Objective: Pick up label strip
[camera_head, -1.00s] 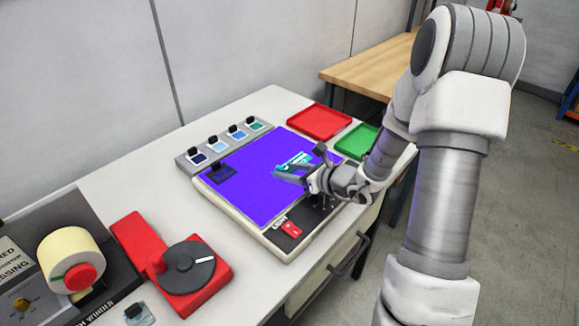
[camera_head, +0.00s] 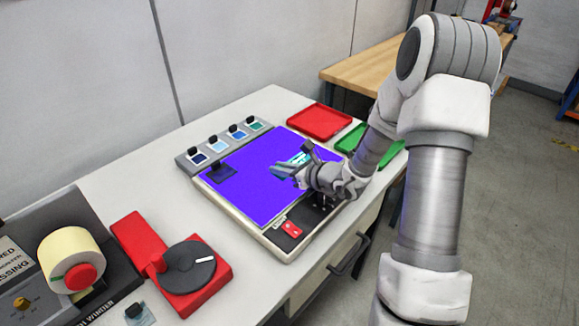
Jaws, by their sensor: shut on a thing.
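A label strip (camera_head: 301,157), cyan with pale markings, is at my gripper over the purple lit panel (camera_head: 255,195). My gripper (camera_head: 284,172) is shut on this strip, and its fingers and wrist hide part of it. I cannot tell how far the strip is above the panel. Another dark blue label piece (camera_head: 222,172) with a dark tab lies at the panel's left corner.
Behind the panel, a grey rack (camera_head: 226,143) holds several blue and green samples with black tabs. A red tray (camera_head: 319,122) and a green tray (camera_head: 352,138) are at the back right. A red unit with a dark dial (camera_head: 189,268) stands front left, beside a label roll (camera_head: 68,252).

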